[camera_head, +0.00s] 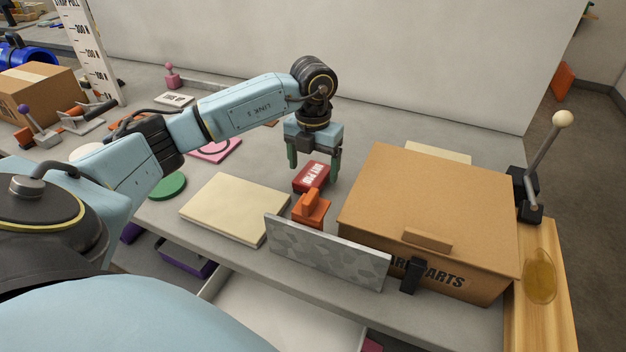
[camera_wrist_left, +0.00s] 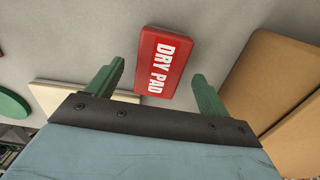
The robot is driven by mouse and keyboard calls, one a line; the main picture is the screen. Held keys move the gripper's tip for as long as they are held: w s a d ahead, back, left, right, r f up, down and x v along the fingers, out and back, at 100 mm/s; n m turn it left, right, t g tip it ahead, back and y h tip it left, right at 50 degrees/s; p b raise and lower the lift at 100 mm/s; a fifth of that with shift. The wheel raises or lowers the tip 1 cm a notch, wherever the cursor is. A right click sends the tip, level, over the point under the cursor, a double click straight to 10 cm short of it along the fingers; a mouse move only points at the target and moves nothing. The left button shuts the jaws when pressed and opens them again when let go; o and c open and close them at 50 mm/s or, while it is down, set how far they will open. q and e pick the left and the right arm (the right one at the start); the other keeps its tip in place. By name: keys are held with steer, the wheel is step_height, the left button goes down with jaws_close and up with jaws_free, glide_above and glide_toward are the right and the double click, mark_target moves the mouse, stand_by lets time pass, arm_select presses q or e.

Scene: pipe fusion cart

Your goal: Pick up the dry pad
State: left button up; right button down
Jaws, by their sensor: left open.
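The dry pad (camera_head: 311,176) is a small red block with white lettering. It lies on the grey bench top, between the cream board and the brown spare parts box. My left gripper (camera_head: 312,163) is above it, with its green fingers open and pointing down. In the left wrist view the dry pad (camera_wrist_left: 162,62) shows just beyond and between the two open fingertips (camera_wrist_left: 160,72), its "DRY PAD" lettering readable. No contact shows. My right gripper is not in view.
An orange block-like holder (camera_head: 311,208) stands close in front of the pad, behind an upright grey speckled plate (camera_head: 325,252). The spare parts box (camera_head: 430,205) is close on the right. A cream board (camera_head: 232,208) and a green disc (camera_head: 167,186) lie to the left.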

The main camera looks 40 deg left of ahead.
arm_select(q)
step_height(320, 180, down, 3)
steer(key=shift+r, duration=0.1)
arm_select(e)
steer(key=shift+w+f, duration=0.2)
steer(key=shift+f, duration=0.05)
arm_select(q)
steer(key=c, duration=1)
steer(key=shift+r, duration=0.1)
steer(key=shift+c, duration=0.3)
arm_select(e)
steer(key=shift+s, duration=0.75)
